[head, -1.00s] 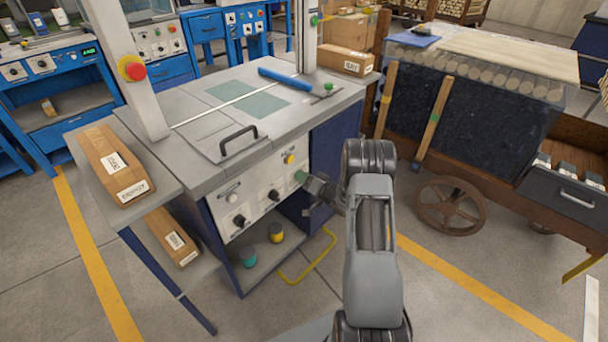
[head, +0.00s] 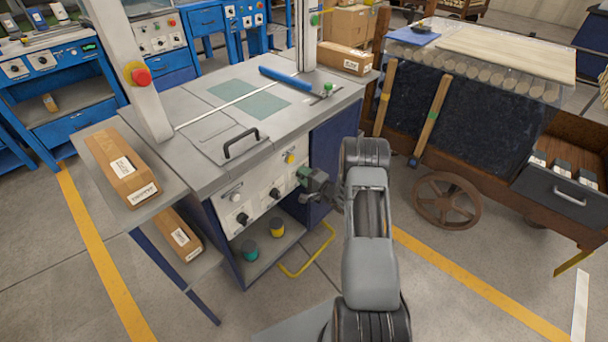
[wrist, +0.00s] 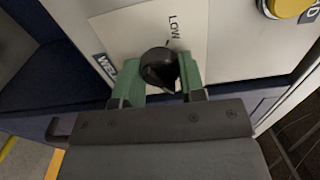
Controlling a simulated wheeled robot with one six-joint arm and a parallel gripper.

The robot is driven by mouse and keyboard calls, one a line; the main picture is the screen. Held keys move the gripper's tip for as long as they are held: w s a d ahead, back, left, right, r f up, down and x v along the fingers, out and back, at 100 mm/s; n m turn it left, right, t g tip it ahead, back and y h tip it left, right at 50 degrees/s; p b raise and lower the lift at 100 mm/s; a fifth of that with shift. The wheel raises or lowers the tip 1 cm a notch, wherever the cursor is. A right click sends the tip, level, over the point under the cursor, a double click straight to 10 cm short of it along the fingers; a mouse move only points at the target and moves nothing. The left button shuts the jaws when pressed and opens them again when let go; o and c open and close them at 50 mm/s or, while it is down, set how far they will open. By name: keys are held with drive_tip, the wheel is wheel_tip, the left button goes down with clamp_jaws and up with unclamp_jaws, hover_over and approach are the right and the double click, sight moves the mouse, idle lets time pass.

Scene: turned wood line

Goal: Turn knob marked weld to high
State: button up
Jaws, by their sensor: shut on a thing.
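The black round knob (wrist: 159,68) sits on a pale plate (wrist: 130,32) in the wrist view. The word LOW (wrist: 174,27) is printed above it, turned sideways, and a partly hidden label starting "WE" (wrist: 107,66) is at its left. My gripper (wrist: 161,78) has green fingertips on both sides of the knob and is shut on it. No HIGH mark shows. In the head view my gripper (head: 306,175) is at the right end of the machine's front panel (head: 262,196), and it hides the knob there.
A yellow button (wrist: 286,6) is at the wrist view's upper right. Two other black knobs (head: 242,218) (head: 275,193) are on the panel. A yellow rail (head: 308,262) stands low in front. A wooden cart (head: 470,130) is on the right.

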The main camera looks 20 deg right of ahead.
drive_tip(key=shift+m, duration=0.7)
drive_tip(key=o, duration=0.9)
drive_tip(key=p+v, duration=0.1)
drive_tip(key=v, duration=1.2)
drive_tip(key=shift+s+d+p, duration=0.1)
drive_tip(key=shift+s+p, duration=0.25)
drive_tip(key=shift+p, duration=0.05)
